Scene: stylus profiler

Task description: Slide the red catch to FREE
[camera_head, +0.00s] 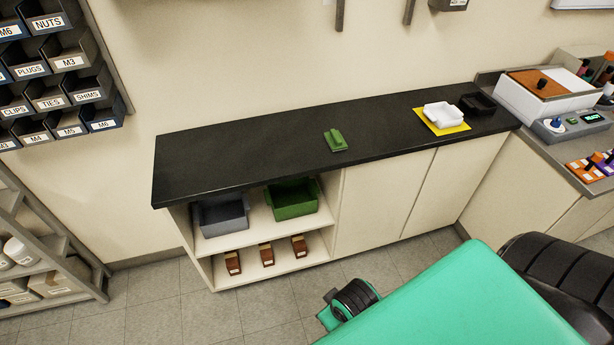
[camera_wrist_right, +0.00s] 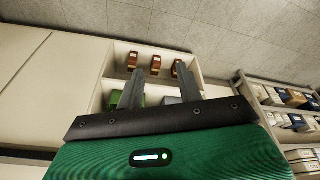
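I cannot make out a red catch in either view. A white boxy instrument (camera_head: 540,100) with a brown-orange top panel and a black knob stands on the grey bench at the far right of the head view; I cannot tell whether the catch is on it. My right gripper (camera_wrist_right: 160,72) shows in the right wrist view with its two dark fingers apart and nothing between them. It points toward the shelves of the low cabinet, away from the instrument. My left gripper is not in view.
A black counter (camera_head: 245,150) holds a green block (camera_head: 335,140), a white tray (camera_head: 443,114) on a yellow sheet and a black tray (camera_head: 478,104). Grey (camera_head: 222,216) and green (camera_head: 292,200) bins sit below. A grey control box (camera_head: 572,125) stands before the instrument.

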